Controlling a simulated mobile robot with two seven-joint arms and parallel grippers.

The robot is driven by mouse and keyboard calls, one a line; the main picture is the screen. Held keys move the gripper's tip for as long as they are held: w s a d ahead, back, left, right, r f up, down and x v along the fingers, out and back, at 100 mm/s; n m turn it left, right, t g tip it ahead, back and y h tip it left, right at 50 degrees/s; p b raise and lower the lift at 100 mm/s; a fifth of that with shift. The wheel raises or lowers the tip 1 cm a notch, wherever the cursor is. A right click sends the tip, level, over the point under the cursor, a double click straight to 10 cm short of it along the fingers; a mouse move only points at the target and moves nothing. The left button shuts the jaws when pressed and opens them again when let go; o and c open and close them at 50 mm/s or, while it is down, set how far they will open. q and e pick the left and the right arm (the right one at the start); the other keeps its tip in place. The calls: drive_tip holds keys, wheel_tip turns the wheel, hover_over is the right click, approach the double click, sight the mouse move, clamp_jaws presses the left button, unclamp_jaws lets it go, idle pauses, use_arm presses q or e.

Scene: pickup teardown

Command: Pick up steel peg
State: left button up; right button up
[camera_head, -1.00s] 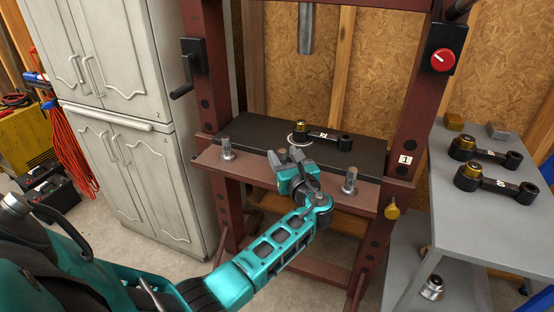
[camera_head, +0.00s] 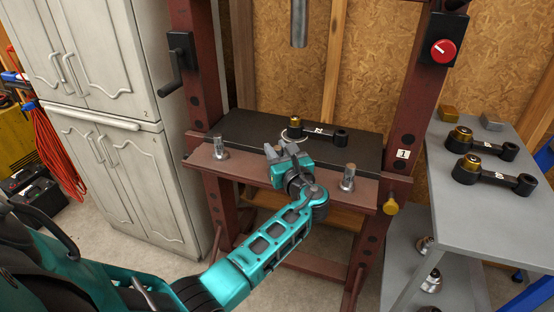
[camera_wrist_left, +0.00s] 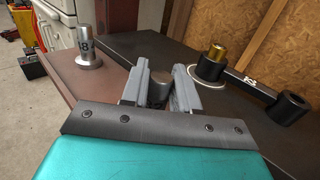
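Two upright steel pegs on round bases stand on the press's front ledge, one at the left (camera_head: 220,147) and one at the right (camera_head: 347,178). The left peg, marked B, also shows in the left wrist view (camera_wrist_left: 87,44). My left gripper (camera_head: 283,150) is between them, at the edge of the black plate. In the left wrist view its fingers (camera_wrist_left: 160,78) stand apart, with a short dark cylinder (camera_wrist_left: 157,90) between them. I cannot tell whether that cylinder is a peg or whether the fingers press on it. My right gripper is not in view.
A black link arm with a brass bushing (camera_head: 319,132) lies on the black plate (camera_head: 245,123). The red press frame (camera_head: 407,105) stands at both sides, with its ram (camera_head: 299,22) above. A grey table (camera_head: 490,210) at the right holds two more link arms.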

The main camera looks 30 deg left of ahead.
use_arm(q)
clamp_jaws()
drive_tip(key=shift+r, duration=0.1)
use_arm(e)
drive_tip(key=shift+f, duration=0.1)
